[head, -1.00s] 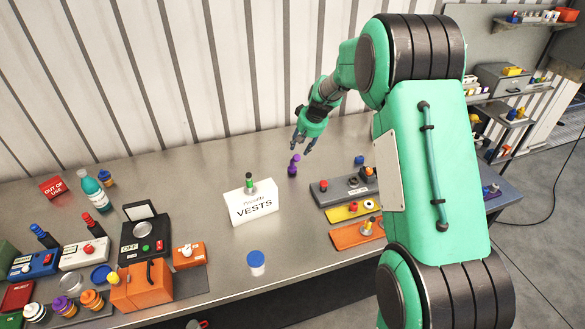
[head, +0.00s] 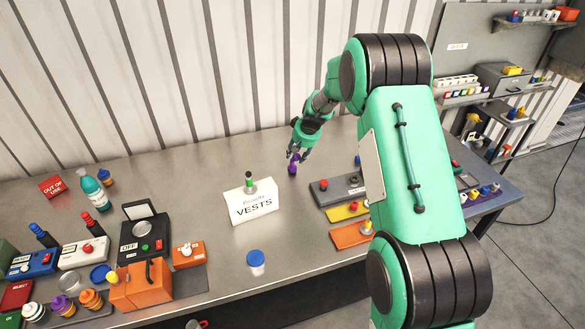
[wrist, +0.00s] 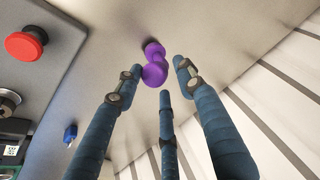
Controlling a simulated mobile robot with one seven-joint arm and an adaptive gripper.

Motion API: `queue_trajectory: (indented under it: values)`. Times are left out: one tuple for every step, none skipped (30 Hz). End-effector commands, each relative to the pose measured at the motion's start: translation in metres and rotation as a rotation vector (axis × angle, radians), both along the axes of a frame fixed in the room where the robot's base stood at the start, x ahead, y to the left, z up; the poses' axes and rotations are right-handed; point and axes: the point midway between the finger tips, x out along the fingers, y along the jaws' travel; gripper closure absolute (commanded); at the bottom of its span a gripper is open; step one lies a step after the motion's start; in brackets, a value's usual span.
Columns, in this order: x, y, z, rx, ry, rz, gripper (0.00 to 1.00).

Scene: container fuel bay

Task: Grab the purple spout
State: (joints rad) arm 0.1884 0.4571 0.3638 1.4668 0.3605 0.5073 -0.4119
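The purple spout (head: 292,169) stands on the metal table behind and right of the white VESTS sign. My gripper (head: 295,155) is just above it in the head view, and its fingers partly cover the spout's top. In the wrist view the spout (wrist: 154,66) lies between and just beyond the fingertips of my gripper (wrist: 158,80). The blue-grey fingers are spread apart, with a gap between them and the spout. The gripper is open and holds nothing.
A grey control box with a red button (wrist: 26,43) is left of the spout in the wrist view. The corrugated wall (head: 220,70) rises behind the table. Bare table surrounds the spout.

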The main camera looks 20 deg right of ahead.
Motion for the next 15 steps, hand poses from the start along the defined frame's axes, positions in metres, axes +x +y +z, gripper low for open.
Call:
queue_trajectory:
  values:
    - [0.0020, 0.0005, -0.0041, 0.000, 0.000, 0.000, 0.61]
    - [0.0027, 0.0007, -0.0057, 0.000, 0.000, 0.000, 0.61]
    - [0.0035, 0.0009, -0.0074, 0.000, -0.001, 0.000, 0.61]
    - [0.0040, 0.0010, -0.0081, 0.000, -0.001, 0.000, 0.61]
    - [0.0043, 0.0010, -0.0086, 0.000, -0.001, 0.001, 0.61]
    - [0.0045, 0.0011, -0.0089, 0.000, -0.001, 0.001, 0.61]
    - [0.0046, 0.0010, -0.0089, 0.000, -0.001, 0.001, 0.61]
    - [0.0046, 0.0010, -0.0089, 0.000, -0.001, 0.001, 0.61]
    - [0.0046, 0.0010, -0.0088, 0.000, -0.001, 0.001, 0.61]
    - [0.0045, 0.0010, -0.0087, 0.000, -0.001, 0.001, 0.61]
    - [0.0044, 0.0010, -0.0087, 0.000, -0.001, 0.000, 0.61]
    - [0.0044, 0.0010, -0.0087, 0.000, -0.001, 0.000, 0.61]
    - [0.0043, 0.0010, -0.0087, 0.000, -0.001, 0.000, 0.61]
    - [0.0044, 0.0010, -0.0088, 0.000, -0.001, 0.000, 0.61]
    - [0.0045, 0.0010, -0.0091, 0.000, -0.001, 0.000, 0.61]
